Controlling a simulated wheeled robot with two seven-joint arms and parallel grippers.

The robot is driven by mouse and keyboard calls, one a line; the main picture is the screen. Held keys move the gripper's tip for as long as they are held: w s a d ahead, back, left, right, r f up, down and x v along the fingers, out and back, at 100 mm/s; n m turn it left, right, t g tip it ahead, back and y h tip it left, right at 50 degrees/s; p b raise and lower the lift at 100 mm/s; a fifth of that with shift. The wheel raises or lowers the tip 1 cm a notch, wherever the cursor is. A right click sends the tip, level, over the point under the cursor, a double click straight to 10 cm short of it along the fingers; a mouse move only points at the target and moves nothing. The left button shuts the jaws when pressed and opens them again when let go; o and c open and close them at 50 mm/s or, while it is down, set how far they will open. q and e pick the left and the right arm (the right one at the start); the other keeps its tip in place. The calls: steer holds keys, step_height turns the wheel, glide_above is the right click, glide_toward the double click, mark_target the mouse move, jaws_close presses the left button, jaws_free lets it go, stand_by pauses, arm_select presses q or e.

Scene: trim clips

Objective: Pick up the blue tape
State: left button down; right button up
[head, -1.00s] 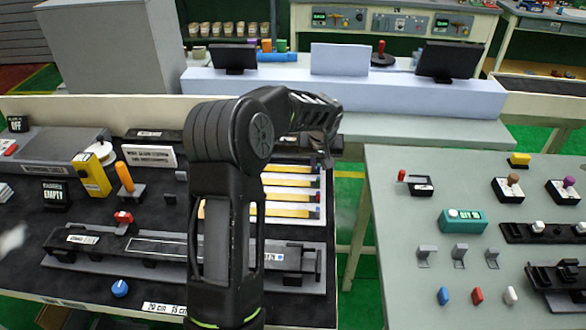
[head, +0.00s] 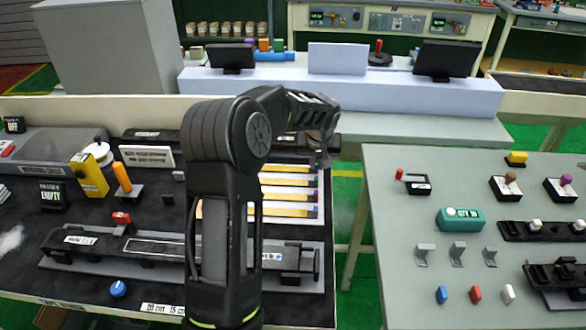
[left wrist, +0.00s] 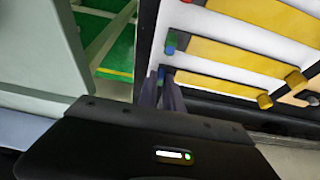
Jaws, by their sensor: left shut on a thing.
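My left gripper (head: 322,157) reaches over the far right part of the left table, by a row of yellow strips with coloured ends (head: 287,180). In the left wrist view its two fingers (left wrist: 163,88) are close together, shut on a small blue piece (left wrist: 167,73), which I take to be the blue tape. The fingers hide most of it. My right gripper is not in view.
A long black fixture (head: 110,247) lies in front of the strips, with a blue knob (head: 118,289) nearer the edge. A green-floored gap separates this table from the grey table (head: 400,290) at right. A pale blue ledge (head: 290,95) with screens stands behind.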

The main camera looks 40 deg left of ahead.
arm_select(q)
step_height(320, 180, up, 10)
steer(key=b, duration=0.1)
stand_by(0.5)
stand_by(0.5)
